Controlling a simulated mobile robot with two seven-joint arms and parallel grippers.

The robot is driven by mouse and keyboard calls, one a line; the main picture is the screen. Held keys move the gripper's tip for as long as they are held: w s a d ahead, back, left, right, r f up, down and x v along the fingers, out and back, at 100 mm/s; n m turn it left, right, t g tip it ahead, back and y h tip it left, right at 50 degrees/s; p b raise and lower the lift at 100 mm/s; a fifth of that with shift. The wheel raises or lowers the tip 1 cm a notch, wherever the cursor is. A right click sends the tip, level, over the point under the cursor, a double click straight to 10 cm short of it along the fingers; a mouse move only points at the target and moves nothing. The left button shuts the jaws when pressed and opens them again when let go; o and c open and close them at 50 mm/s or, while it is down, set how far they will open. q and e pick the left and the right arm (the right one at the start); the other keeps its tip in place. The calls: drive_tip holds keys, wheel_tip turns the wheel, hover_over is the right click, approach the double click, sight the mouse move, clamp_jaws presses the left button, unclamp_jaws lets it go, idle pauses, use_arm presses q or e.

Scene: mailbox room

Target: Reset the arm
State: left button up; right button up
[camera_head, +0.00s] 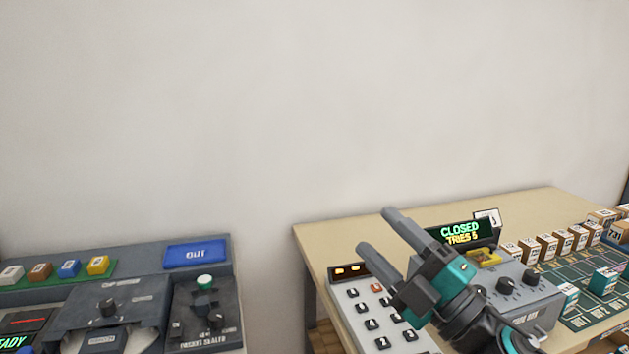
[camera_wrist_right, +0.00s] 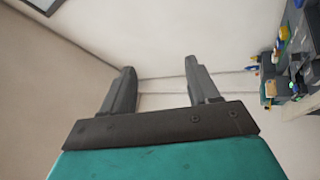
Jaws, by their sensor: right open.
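My right gripper (camera_head: 378,232) is raised in front of the right-hand table in the head view, its two fingers apart and pointing up and to the left. Its fingers also show in the right wrist view (camera_wrist_right: 160,88), spread with nothing between them. It hides part of the keypad panel (camera_head: 352,310) and of the grey box behind it. My left gripper is in neither view.
The right-hand table (camera_head: 330,225) bears a display (camera_head: 461,233) reading "CLOSED TRIES 5", a knob box (camera_head: 530,300) and several small numbered boxes (camera_head: 548,246). At left stands a grey console (camera_head: 225,290) with coloured blocks and a blue "OUT" plate (camera_head: 196,255). A gap separates them.

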drive_tip(key=s+d+f+m+g+h, duration=0.1)
drive_tip(key=s+d+f+m+h, duration=0.3)
drive_tip(key=f+m+h, duration=0.45)
drive_tip(key=s+d+f+m+g+h, duration=0.1)
drive_tip(key=d+f+m+g+h, duration=0.1)
drive_tip(key=d+f+m+h, duration=0.65)
drive_tip(key=s+a+f+m+g+y, duration=0.1)
drive_tip(key=s+f+m+g, duration=0.1)
drive_tip(key=s+f+g, duration=0.6)
drive_tip(key=s+a+f+m+g+y, duration=0.1)
drive_tip(key=s+f+m+g, duration=0.3)
drive_tip(key=s, duration=0.8)
drive_tip(key=w+a+f+n+t+y, duration=0.1)
drive_tip(key=w+a+f+t, duration=0.1)
drive_tip(key=w+f+t, duration=0.5)
wheel_tip(320, 180, down, 3)
drive_tip(key=shift+w+a+r+n+t+y, duration=0.15)
drive_tip(key=shift+w+a+n+t+y, duration=0.2)
drive_tip(key=shift+t, duration=0.55)
drive_tip(key=shift+d, duration=0.1)
